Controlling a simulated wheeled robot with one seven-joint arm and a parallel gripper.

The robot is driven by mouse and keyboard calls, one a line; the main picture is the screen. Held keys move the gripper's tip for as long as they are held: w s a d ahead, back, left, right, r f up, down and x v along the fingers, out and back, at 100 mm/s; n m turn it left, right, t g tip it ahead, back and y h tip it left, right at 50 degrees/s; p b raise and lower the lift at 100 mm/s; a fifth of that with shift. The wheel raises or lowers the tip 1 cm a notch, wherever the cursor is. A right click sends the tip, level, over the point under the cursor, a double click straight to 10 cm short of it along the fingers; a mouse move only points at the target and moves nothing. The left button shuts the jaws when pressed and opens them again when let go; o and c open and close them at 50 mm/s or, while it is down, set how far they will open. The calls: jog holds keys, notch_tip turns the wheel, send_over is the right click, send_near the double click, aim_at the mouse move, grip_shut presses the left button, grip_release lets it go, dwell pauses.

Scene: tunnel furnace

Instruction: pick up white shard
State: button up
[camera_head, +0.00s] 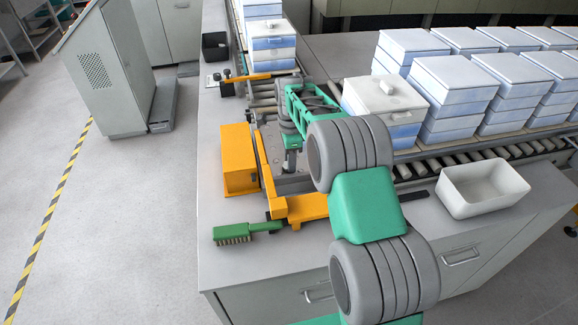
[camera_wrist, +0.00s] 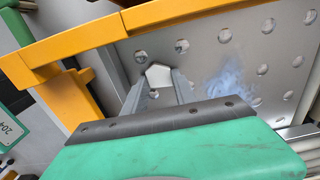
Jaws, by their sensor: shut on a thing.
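The white shard (camera_wrist: 158,74) shows in the wrist view as a small pale, angular piece between the fingertips of my gripper (camera_wrist: 157,83). My gripper is shut on it, over the perforated metal plate (camera_wrist: 205,62). I cannot tell whether the shard still touches the plate. In the head view my gripper (camera_head: 291,163) points down at the plate beside the orange frame, and the shard is not discernible there.
An orange rail (camera_wrist: 110,36) edges the plate, with an orange block (camera_head: 238,160) to its left. A green brush (camera_head: 245,232) lies in front. An empty white bin (camera_head: 482,188) stands right.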

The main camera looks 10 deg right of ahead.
grip_shut()
jog(key=shift+r, duration=0.15)
